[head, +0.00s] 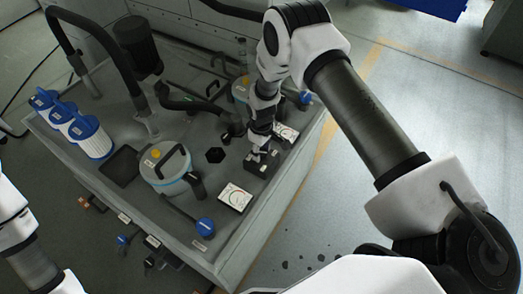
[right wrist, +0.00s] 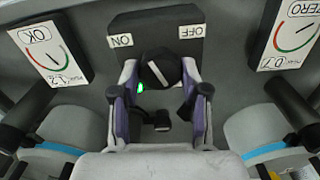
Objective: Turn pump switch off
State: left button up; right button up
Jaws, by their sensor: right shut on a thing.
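The pump switch (right wrist: 160,68) is a round black knob with a white pointer line on a dark plate (right wrist: 157,20). The plate bears an ON label (right wrist: 120,41) at left and an OFF label (right wrist: 190,32) at right in the right wrist view. The line slants from upper left to lower right, its upper end leaning toward ON. A small green light (right wrist: 140,87) is lit beside the knob. My right gripper (right wrist: 160,82) is shut on the knob, one finger on each side. In the head view it (head: 260,158) is over the switch plate, hiding the knob.
A gauge (head: 235,197) lies left of the switch and another (head: 286,132) beyond it. Lidded canisters (head: 165,168) (head: 240,88), blue-capped filters (head: 92,140) and a black hose (head: 92,28) crowd the grey tank top. Open floor (head: 400,120) lies to the right.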

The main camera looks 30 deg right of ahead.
aim_at(261, 152)
jog(key=m+b, duration=0.1)
jog(key=m, duration=0.4)
jog(key=shift+s+f, duration=0.1)
jog(key=shift+f, duration=0.05)
jog(key=m, duration=0.5)
jog(key=shift+b, duration=0.4)
jog(key=shift+m, duration=0.3)
jog(key=o, duration=1.1)
jog(key=shift+o, duration=0.2)
notch_tip(261, 152, up, 12)
